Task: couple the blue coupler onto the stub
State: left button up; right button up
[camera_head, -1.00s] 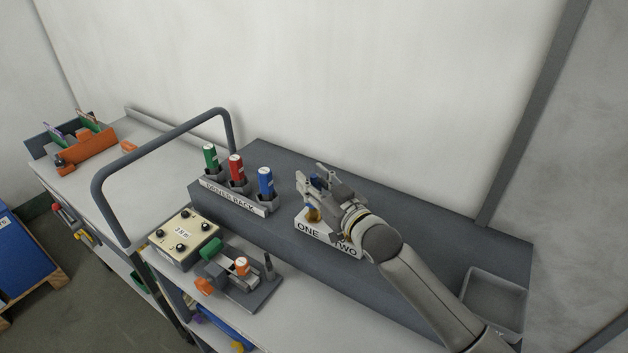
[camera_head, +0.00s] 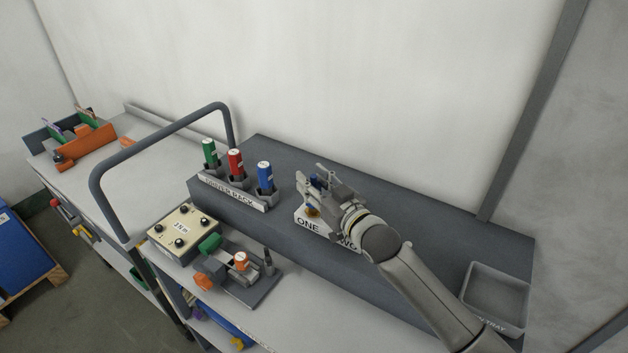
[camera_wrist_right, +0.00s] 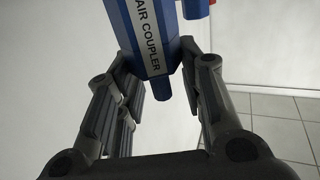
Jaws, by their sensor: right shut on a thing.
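My right gripper (camera_head: 314,182) is shut on the blue coupler (camera_head: 319,184) above the white plate (camera_head: 305,224) marked ONE and TWO. In the right wrist view the coupler (camera_wrist_right: 147,38) is a blue faceted body lettered AIR COUPLER, between the two fingers of the gripper (camera_wrist_right: 168,82). A brass-coloured stub (camera_head: 312,212) shows just below the coupler, by the word ONE. I cannot tell whether coupler and stub touch. The gripper and wrist hide part of the plate near TWO. My left gripper is not in view.
A rack (camera_head: 233,196) holding green, red and blue drivers stands left on the dark raised shelf (camera_head: 420,229). In front are a cream control box (camera_head: 183,232) and a small fixture (camera_head: 238,277). A grey tray (camera_head: 496,296) lies at the right. A grey hoop rail (camera_head: 160,133) rises at left.

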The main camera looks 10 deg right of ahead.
jog(key=shift+f+b, duration=0.7)
jog(key=shift+f, duration=0.5)
jog(key=o, duration=1.1)
jog(key=shift+o, duration=0.2)
jog(key=shift+s, duration=0.1)
jog(key=v, duration=1.2)
jog(key=shift+f, duration=0.1)
